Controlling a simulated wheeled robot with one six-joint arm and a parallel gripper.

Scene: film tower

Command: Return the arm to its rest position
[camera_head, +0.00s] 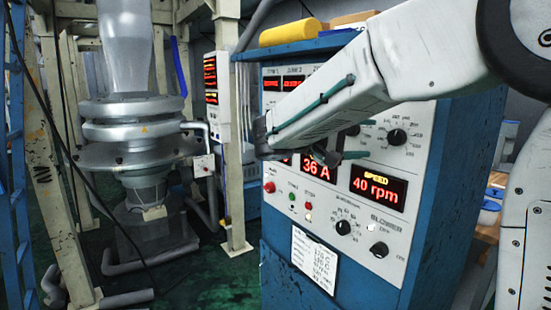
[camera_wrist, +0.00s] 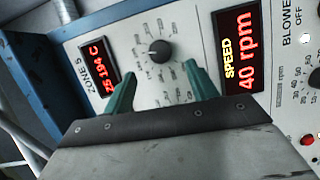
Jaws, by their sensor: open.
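My gripper (camera_head: 292,150) is in front of the upper middle of a control panel (camera_head: 375,260) in the head view, with my white arm reaching in from the right. In the wrist view my gripper (camera_wrist: 160,78) shows two green fingers spread apart with nothing between them. A black knob (camera_wrist: 160,50) appears beyond and between the fingertips, and I see no contact with it. The arm hides part of the panel's upper dials and displays.
The blue cabinet (camera_head: 437,230) stands close to my arm, with a yellow roll (camera_head: 290,32) on top. A red speed display (camera_head: 378,188) reads 40 rpm. A silver machine (camera_head: 135,130) and beige posts (camera_head: 232,150) stand at left. Green floor (camera_head: 220,285) shows between.

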